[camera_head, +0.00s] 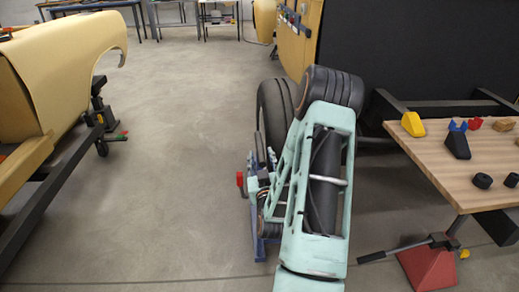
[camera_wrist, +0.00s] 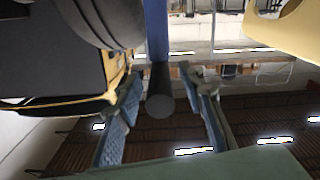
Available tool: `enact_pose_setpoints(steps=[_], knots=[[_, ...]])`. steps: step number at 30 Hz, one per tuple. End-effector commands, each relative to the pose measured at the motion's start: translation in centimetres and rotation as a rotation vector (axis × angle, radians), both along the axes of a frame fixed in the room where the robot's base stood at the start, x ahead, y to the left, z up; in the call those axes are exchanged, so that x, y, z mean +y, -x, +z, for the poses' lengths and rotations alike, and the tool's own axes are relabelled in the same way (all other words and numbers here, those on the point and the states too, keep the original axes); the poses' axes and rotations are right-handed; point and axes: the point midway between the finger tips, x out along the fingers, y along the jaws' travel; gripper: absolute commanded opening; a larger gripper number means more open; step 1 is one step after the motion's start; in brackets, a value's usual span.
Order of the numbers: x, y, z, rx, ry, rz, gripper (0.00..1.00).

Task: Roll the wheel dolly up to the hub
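A dark tyre (camera_head: 272,105) stands upright in the head view, partly hidden behind my mint-green arm. Blue dolly parts (camera_head: 262,252) show low beside the arm, and a blue post (camera_wrist: 156,30) shows in the wrist view. A dark round-ended bar (camera_wrist: 160,102), perhaps the dolly's handle, shows between the fingers of my gripper (camera_wrist: 167,105). The fingers are spread, with gaps to the bar on both sides. A dark fitting (camera_head: 98,85) under the left cream shell's arch may be the hub; I cannot tell surely.
The cream shell (camera_head: 70,60) rests on a dark frame (camera_head: 45,200) at left. Open concrete floor (camera_head: 165,150) lies between it and the tyre. A wooden table (camera_head: 445,165) with small parts stands right, above a red wedge-shaped piece (camera_head: 428,268) with a dark lever. Benches stand far back.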

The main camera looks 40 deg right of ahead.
Motion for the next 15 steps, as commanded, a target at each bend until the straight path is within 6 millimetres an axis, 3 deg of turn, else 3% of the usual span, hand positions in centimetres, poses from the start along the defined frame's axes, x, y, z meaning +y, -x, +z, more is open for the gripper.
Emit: enact_pose_setpoints(steps=[6, 15], knots=[[-1.9, -2.9, -0.1, -0.001, 0.001, -0.002, 0.36], [-2.6, -4.1, 0.0, 0.001, 0.000, 0.000, 0.36]])
